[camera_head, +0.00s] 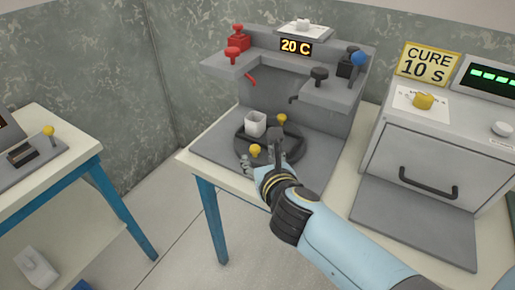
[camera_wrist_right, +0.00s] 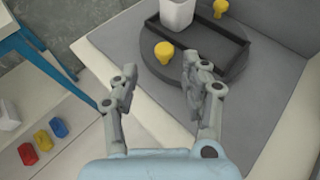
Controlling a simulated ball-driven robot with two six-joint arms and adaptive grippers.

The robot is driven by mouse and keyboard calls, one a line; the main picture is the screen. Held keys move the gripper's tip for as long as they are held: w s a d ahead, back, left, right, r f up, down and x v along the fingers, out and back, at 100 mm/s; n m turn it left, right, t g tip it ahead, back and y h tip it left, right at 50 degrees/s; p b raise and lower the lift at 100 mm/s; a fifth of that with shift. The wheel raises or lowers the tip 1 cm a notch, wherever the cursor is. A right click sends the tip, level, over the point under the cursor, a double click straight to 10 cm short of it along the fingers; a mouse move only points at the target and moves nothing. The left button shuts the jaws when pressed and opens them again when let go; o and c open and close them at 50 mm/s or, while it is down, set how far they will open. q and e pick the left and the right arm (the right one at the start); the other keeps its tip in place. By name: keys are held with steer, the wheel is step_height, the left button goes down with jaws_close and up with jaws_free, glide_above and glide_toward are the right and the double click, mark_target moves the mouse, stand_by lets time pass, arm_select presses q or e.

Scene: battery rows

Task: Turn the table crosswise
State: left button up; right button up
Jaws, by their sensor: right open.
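The table is a dark grey round turntable (camera_head: 243,143) on a grey plate, below the machine's taps. It carries a dark trough, and a white square cup (camera_head: 255,124) stands at its left end. One yellow knob (camera_head: 255,150) is on the near side of the disc and another yellow knob (camera_head: 282,118) on the far side. My right gripper (camera_head: 262,158) is at the near edge, fingers apart. In the right wrist view the open right gripper (camera_wrist_right: 160,72) holds nothing, and the near knob (camera_wrist_right: 164,52) lies just beyond its fingertips, roughly between them. My left gripper is not in view.
The machine has red knobs (camera_head: 237,38), a blue knob (camera_head: 359,58) and a "20 C" display (camera_head: 296,47). A curing oven (camera_head: 425,150) stands at right. A blue-legged side table (camera_head: 85,155) is at left, with floor between. Coloured blocks (camera_wrist_right: 42,140) lie on a low shelf.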

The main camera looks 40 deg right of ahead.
mark_target(256, 149)
steer(key=x, duration=0.3)
steer(key=shift+w+d+f, duration=0.15)
steer(key=shift+d+f, duration=0.05)
steer(key=shift+d, duration=0.25)
steer(key=shift+b+x, duration=0.3)
steer(key=shift+x, duration=0.75)
steer(key=shift+w+f, duration=0.1)
steer(key=shift+w, duration=0.15)
steer(key=shift+d, duration=0.1)
steer(key=shift+w, duration=0.1)
steer(key=c, duration=0.5)
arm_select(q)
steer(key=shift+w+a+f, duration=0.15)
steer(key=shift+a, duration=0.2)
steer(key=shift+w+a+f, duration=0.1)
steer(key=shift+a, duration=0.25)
arm_select(e)
jaws_close()
